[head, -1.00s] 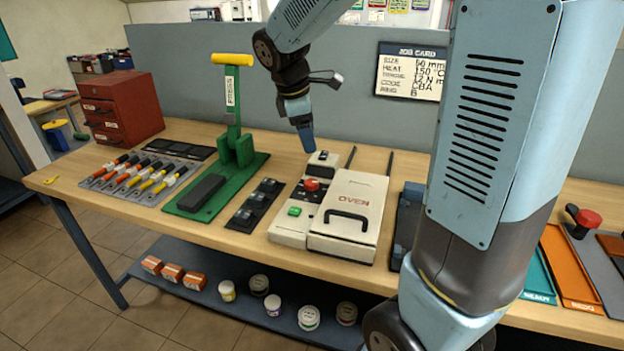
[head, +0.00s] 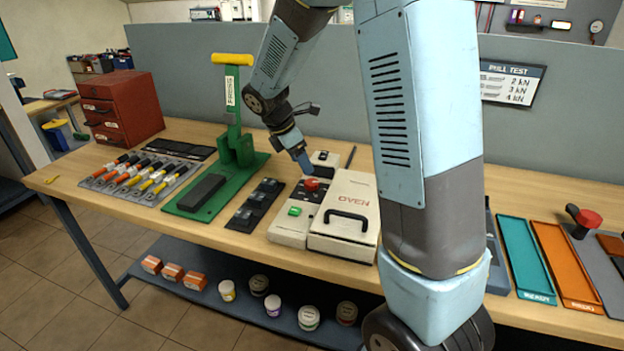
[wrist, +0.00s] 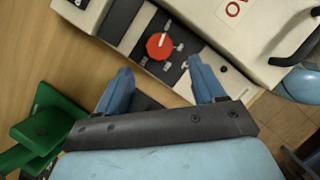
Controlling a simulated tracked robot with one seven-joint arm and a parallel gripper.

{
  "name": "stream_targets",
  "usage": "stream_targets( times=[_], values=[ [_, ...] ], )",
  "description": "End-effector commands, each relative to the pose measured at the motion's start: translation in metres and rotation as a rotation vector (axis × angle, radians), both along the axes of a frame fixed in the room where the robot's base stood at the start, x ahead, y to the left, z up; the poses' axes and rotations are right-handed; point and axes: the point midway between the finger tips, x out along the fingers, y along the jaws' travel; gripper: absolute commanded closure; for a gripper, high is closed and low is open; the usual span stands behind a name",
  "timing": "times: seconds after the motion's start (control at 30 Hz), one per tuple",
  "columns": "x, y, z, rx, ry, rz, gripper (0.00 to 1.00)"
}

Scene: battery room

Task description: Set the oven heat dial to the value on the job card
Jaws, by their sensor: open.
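The oven (head: 343,235) is a cream box with a black handle and red lettering, standing on the bench. Its control panel (head: 287,233) is on the left side and carries a red round heat dial (head: 311,184) on a black plate. In the wrist view the dial (wrist: 160,46) shows a white pointer line and small marks around it, too blurred to read. My gripper (wrist: 160,66) is open and empty, its two blue fingers just short of the dial and spread wider than it. In the head view my gripper (head: 307,172) is close above the dial. The job card is hidden behind my arm.
A green switch (head: 295,211) sits on the panel below the dial. A green press (head: 236,150) with a yellow handle and a black tray (head: 256,205) stand to the left. Teal (head: 526,256) and orange (head: 566,262) trays lie to the right.

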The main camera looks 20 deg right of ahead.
Motion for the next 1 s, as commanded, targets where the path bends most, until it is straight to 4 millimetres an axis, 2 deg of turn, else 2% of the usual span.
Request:
stream_targets(
  times=[0.2,0.43,0.63,0.9,1.0],
  values=[
    [0.002,-0.015,-0.037,-0.002,0.003,-0.002,0.31],
    [0.004,-0.026,-0.064,0.0,0.001,-0.003,0.31],
    [0.005,-0.03,-0.073,0.0,0.0,-0.002,0.31],
    [0.005,-0.031,-0.074,0.0,-0.001,-0.002,0.31],
    [0.005,-0.031,-0.074,0.0,-0.001,-0.003,0.4]
  ],
)
